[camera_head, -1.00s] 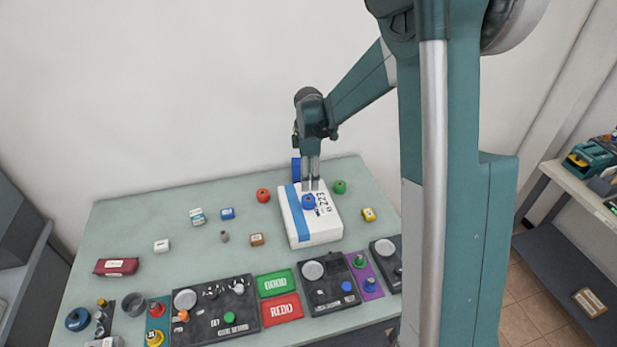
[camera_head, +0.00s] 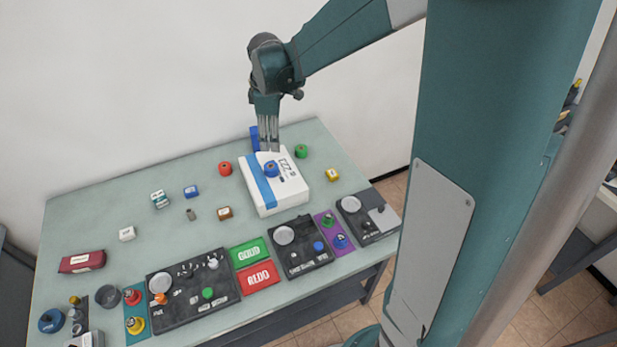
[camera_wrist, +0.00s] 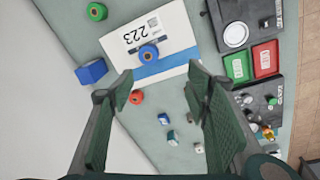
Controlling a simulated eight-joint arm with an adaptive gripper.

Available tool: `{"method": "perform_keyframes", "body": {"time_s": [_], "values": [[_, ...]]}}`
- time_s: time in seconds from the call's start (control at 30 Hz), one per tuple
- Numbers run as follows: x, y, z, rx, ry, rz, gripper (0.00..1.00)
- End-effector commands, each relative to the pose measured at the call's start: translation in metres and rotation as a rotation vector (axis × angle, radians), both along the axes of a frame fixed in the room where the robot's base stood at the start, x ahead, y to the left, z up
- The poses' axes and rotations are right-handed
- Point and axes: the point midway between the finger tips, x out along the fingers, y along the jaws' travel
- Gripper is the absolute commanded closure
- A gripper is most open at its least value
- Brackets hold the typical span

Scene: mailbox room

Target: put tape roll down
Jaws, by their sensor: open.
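A blue roll (camera_head: 271,169), apparently the tape roll, rests on top of a white box (camera_head: 291,193) with a blue stripe. The wrist view shows the blue roll (camera_wrist: 148,53) with its central hole, on the box beside the printed label. My gripper (camera_head: 268,148) is over the back part of the box, just behind the roll. In the wrist view my gripper (camera_wrist: 158,88) has its fingers wide apart with nothing between them. The roll lies beyond the fingertips, apart from them.
A red roll (camera_head: 225,168) and a green roll (camera_head: 301,151) stand on either side of the box. A blue block (camera_head: 254,138) is behind it. Dark control panels (camera_head: 300,246) and green and red trays line the front. The table's back left is clear.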

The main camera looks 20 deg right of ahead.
Motion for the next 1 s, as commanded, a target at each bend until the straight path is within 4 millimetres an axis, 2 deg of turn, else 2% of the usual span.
{"method": "perform_keyframes", "body": {"time_s": [0.1,0.5,1.0], "values": [[-0.018,0.001,0.017,0.009,-0.027,-0.06,0.52],[-0.074,0.003,0.062,0.051,-0.117,-0.268,0.52],[-0.148,0.005,0.098,0.131,-0.228,-0.52,0.52]]}}
